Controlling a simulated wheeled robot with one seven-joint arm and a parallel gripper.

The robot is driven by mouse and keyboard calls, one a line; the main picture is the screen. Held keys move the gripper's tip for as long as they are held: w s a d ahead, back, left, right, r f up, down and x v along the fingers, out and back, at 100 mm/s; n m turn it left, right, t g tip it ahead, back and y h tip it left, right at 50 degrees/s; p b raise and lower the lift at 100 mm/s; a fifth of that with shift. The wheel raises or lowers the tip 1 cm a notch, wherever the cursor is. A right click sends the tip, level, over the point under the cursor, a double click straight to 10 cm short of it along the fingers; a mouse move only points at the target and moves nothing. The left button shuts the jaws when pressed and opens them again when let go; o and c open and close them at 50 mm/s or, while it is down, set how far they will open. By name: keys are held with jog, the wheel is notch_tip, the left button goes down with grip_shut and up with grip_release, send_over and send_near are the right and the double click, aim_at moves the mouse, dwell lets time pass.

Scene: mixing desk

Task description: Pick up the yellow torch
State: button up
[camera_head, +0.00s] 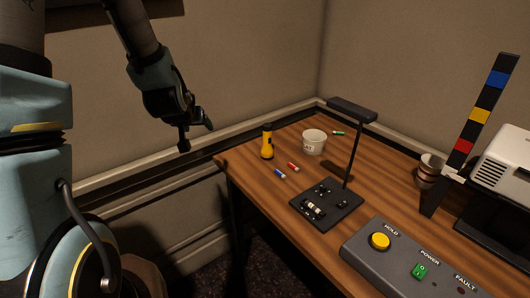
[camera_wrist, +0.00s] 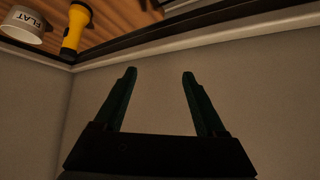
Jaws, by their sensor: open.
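The yellow torch (camera_head: 267,146) stands upright near the back left edge of the wooden desk, with a black upper end. In the wrist view the torch (camera_wrist: 73,30) shows at the upper left, outside the space between the fingers. My gripper (camera_head: 197,137) hangs in the air to the left of the desk, higher than the torch and apart from it. In the wrist view my gripper (camera_wrist: 160,75) is open and empty, with plain wall between its fingers.
A white cup (camera_head: 314,143) stands right of the torch. Red (camera_head: 293,166) and blue (camera_head: 280,173) small items lie in front. A black lamp (camera_head: 352,112) rises from a dark base. A grey control box (camera_head: 400,262) is nearer. Walls close off the desk's back.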

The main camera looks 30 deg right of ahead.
jog(key=d+f+m+t+h+b, duration=0.1)
jog(key=d+f+t+h+b, duration=0.35)
jog(key=d, duration=0.85)
jog(key=t+b, duration=0.2)
jog(key=b, duration=0.2)
send_near(267, 130)
jog(key=shift+h, duration=0.25)
jog(key=w+f, duration=0.1)
jog(key=w, duration=0.1)
jog(key=w+d+f, duration=0.1)
jog(key=w+f, duration=0.1)
jog(key=shift+d+f, duration=0.15)
jog(key=shift+f, duration=0.1)
jog(key=shift+s+d+t, duration=0.15)
jog(key=shift+s+t, duration=0.05)
jog(key=shift+t, duration=0.05)
jog(key=shift+w+d, duration=0.15)
jog(key=shift+d, duration=0.1)
jog(key=p+x, duration=0.1)
jog(key=x, duration=0.2)
jog(key=p+x, duration=0.1)
jog(key=x, duration=0.2)
jog(key=p+x, duration=0.1)
jog(key=x, duration=0.2)
jog(key=shift+w+d+r, duration=0.1)
jog(key=shift+r, duration=0.3)
jog(key=shift+w+d+f, duration=0.1)
jog(key=shift+w+d, duration=0.2)
jog(key=shift+w, duration=0.1)
grip_shut()
